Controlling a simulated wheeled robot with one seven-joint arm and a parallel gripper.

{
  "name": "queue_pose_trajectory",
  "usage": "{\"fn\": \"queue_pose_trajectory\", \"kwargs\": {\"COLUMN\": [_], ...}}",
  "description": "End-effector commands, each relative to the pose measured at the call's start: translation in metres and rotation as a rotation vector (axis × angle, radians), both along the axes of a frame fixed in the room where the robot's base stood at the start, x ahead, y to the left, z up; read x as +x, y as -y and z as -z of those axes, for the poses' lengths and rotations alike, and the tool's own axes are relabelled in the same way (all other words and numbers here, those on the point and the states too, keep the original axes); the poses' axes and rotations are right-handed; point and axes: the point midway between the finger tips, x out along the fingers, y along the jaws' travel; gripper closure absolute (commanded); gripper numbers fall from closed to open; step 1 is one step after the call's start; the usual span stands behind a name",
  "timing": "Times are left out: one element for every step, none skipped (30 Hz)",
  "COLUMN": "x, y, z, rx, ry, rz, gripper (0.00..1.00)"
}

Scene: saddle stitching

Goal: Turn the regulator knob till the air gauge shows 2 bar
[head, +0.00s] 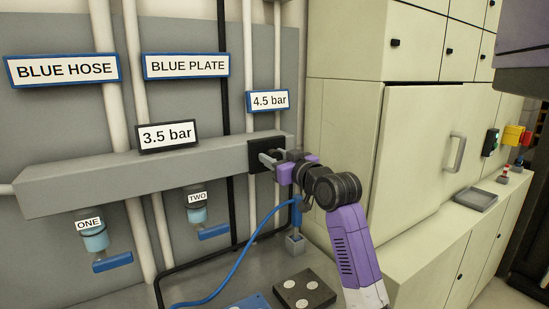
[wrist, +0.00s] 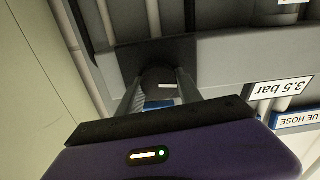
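The dark round regulator knob (wrist: 160,80) with a white mark is on a black plate (head: 259,153) at the right end of the grey rail. In the wrist view, the two fingers of my gripper (wrist: 160,92) stand on either side of the knob; whether they press on it is too dark to tell. In the head view, my gripper (head: 272,158) reaches the plate from the right and hides most of the knob. A black-framed sign (head: 167,136) on the rail reads 3.5 bar. A blue-framed sign (head: 267,101) above the plate reads 4.5 bar. No dial face is visible.
Two valves with blue handles, labelled ONE (head: 95,237) and TWO (head: 198,207), hang below the rail (head: 100,174). A blue hose (head: 240,258) curves beneath my gripper. A dark block (head: 305,291) with pale discs lies below. Pale cabinets (head: 345,130) stand close on the right.

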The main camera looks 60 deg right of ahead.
Motion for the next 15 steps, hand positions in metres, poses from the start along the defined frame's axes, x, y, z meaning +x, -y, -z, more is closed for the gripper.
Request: {"fn": "queue_pose_trajectory", "kwargs": {"x": [-0.0001, -0.0002, -0.0002, -0.0002, -0.0002, -0.0002, -0.0002, -0.0002, -0.0002, -0.0002, -0.0001, 0.0000, 0.0001, 0.0001, 0.0004], "y": [0.0000, 0.0000, 0.0000, 0.0000, 0.0000, 0.0000, -0.0001, -0.0001, 0.0000, -0.0001, -0.0002, -0.0003, -0.0005, -0.0006, -0.0008], "z": [0.0000, 0.0000, 0.0000, 0.0001, 0.0001, 0.0003, 0.0004, 0.0005, 0.0008, 0.0010, 0.0013, 0.0017, 0.0019, 0.0023, 0.0025], "rx": [0.000, 0.000, 0.000, 0.000, -0.001, -0.003, -0.004, -0.007, -0.012, -0.018, -0.025, -0.037, -0.046, -0.058, -0.076], "ry": [0.000, 0.000, 0.000, 0.000, -0.001, -0.002, -0.003, -0.004, -0.007, -0.011, -0.015, -0.022, -0.028, -0.036, -0.047], "rz": [0.000, 0.000, 0.000, 0.000, 0.000, 0.000, 0.000, 0.000, 0.000, 0.000, 0.000, 0.000, 0.000, 0.000, -0.001], "gripper": [0.87, 0.93, 0.98, 0.98, 0.98, 0.98, 0.98, 0.98, 0.98, 0.98, 0.98, 0.98, 0.98, 0.98, 0.98]}}
